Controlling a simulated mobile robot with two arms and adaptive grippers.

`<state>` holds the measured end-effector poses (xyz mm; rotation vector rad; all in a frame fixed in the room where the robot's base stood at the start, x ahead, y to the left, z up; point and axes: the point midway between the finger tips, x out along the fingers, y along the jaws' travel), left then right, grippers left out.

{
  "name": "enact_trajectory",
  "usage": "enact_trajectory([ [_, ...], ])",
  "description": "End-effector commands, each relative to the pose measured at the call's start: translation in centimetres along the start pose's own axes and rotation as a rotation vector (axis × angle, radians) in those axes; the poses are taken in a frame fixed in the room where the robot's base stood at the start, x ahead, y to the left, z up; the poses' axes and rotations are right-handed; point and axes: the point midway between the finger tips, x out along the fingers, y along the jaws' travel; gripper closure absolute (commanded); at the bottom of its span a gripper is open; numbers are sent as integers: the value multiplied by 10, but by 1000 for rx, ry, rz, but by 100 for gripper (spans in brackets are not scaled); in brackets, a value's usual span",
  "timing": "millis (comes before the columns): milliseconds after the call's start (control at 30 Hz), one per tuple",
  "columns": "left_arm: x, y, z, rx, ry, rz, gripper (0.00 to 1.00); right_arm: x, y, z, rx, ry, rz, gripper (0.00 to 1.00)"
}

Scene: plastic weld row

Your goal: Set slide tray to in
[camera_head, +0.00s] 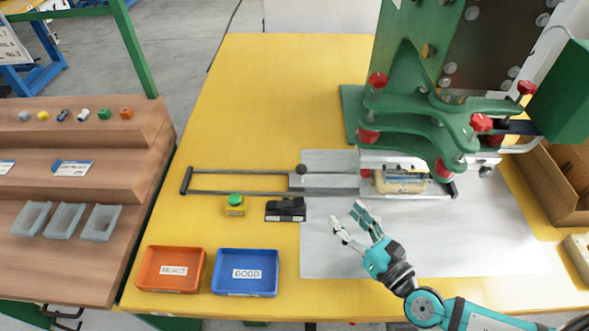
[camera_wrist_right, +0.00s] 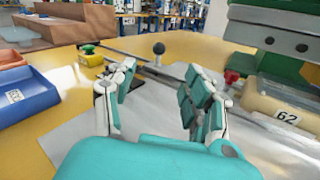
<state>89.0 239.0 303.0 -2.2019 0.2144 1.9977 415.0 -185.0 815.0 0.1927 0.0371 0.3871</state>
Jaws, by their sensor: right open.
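The slide tray (camera_head: 330,184) is a grey plate with a black ball knob (camera_head: 301,169) at its left end. It sits on two dark rails (camera_head: 235,192) that run left to right, and its right end reaches under the green press (camera_head: 415,110). The knob also shows in the right wrist view (camera_wrist_right: 158,48), beyond the fingers. A cream block (camera_head: 400,183) is at the right end, under the press; a cream block marked 62 shows at right in the wrist view (camera_wrist_right: 285,103). My right gripper (camera_head: 348,213) is open and empty, in front of the rails, apart from the knob.
A black device (camera_head: 286,209) and a green button on a yellow box (camera_head: 235,204) stand in front of the rails. An orange REJECT bin (camera_head: 171,269) and a blue GOOD bin (camera_head: 246,272) sit at the front left. The yellow table (camera_head: 285,85) is clear behind the rails.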

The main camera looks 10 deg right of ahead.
Motion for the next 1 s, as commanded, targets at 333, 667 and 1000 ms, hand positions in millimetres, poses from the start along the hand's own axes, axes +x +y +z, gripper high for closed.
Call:
enact_trajectory([
  [333, 6, 6, 4, -2, -7, 7, 50, 22, -3, -10, -1, -4, -1, 48],
  [667, -12, 8, 3, -1, -7, 10, 50, 93, -2, -8, 0, -5, 1, 48],
  [1000, -20, 7, 1, 0, -5, 9, 50, 157, -2, -12, -2, -2, 1, 48],
])
